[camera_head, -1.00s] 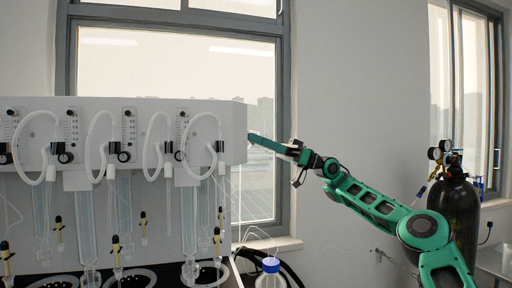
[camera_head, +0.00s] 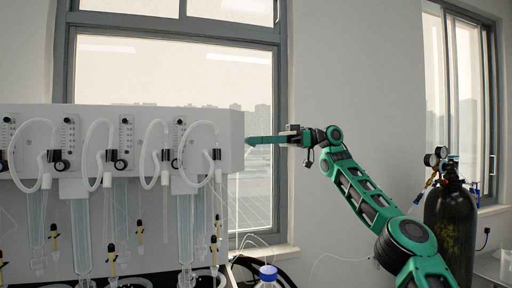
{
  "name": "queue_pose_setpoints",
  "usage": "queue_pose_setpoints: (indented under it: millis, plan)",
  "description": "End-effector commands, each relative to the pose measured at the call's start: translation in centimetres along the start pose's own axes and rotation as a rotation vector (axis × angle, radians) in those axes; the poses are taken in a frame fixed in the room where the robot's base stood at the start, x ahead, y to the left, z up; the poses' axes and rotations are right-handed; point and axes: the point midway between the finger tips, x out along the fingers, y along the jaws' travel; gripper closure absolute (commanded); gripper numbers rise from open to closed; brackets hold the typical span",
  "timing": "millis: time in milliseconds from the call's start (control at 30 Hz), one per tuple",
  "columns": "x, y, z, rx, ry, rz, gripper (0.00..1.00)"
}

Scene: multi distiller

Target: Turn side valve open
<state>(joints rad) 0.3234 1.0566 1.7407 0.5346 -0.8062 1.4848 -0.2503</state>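The white distiller box (camera_head: 90,115) stands at the left, with dials, flow gauges and looped white tubes on its front. My green gripper (camera_head: 251,140) comes in level from the right, and its tip is at the box's right side face, near the upper part. I see the fingers edge-on as one green bar, so any gap between them is hidden. The side valve is not clearly visible; the box's right face is seen very obliquely and the gripper tip covers part of it. I cannot tell whether the tip touches anything.
A dark gas cylinder (camera_head: 452,225) with gauges stands at the right, behind my arm. A blue-capped bottle (camera_head: 268,275) is below the gripper at the bottom. Glass columns (camera_head: 82,235) hang under the box. The wall space right of the window is free.

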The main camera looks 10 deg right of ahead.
Motion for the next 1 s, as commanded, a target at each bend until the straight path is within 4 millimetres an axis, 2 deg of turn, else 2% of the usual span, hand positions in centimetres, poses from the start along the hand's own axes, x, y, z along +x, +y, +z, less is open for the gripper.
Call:
queue_pose_setpoints:
  millis: [400,900,933,1000]
  plan:
    - [-0.27,0.44,-0.19,0.008,-0.085,0.006,1.00]
    - [-0.32,0.56,-0.27,0.009,-0.091,0.008,1.00]
    - [-0.32,0.56,-0.26,0.009,-0.091,0.009,0.91]
    - [-0.32,0.54,-0.27,0.009,-0.091,0.008,0.89]
